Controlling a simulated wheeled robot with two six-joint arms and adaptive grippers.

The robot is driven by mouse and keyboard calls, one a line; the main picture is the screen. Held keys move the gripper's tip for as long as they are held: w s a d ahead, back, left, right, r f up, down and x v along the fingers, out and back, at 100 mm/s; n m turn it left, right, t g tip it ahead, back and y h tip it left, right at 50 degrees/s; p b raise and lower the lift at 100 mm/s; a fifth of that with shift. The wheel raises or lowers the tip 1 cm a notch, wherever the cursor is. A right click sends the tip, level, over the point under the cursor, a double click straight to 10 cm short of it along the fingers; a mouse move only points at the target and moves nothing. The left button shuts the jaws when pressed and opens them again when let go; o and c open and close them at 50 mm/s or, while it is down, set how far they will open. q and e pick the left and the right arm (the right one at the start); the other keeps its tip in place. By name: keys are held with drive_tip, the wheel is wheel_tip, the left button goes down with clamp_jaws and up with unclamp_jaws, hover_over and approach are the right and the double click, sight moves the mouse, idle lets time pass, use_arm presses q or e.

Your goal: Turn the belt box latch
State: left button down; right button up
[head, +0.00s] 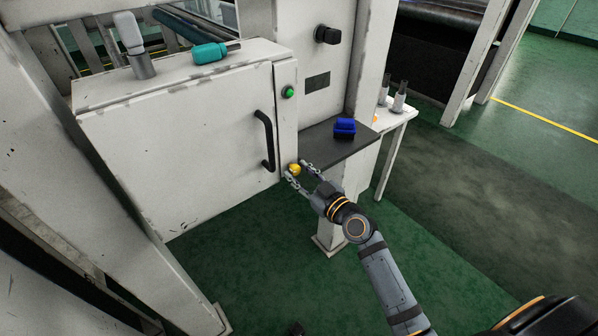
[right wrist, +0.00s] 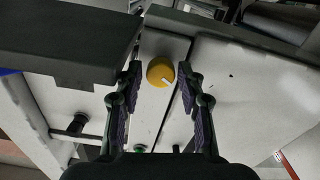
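The belt box (head: 190,150) is a worn white cabinet with a black door handle (head: 264,140). The latch is a round yellow knob (head: 294,169) low on the narrow strip right of the door. In the right wrist view the knob (right wrist: 161,71) shows a white mark pointing to the lower right. My right gripper (head: 297,169) is open, with its fingers on either side of the knob. In the right wrist view, gaps show between the gripper's fingertips (right wrist: 159,70) and the knob, so it does not look gripped. My left gripper is not in view.
A dark shelf (head: 325,148) with a blue object (head: 344,127) juts out just right of the knob. A green button (head: 289,92) sits above it. A teal tool (head: 210,53) and a grey-white bottle (head: 135,47) are on top of the box. Green floor below is clear.

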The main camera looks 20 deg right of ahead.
drive_tip(key=shift+w+a, duration=0.1)
drive_tip(key=shift+w, duration=0.05)
drive_tip(key=shift+c, duration=0.4)
clamp_jaws()
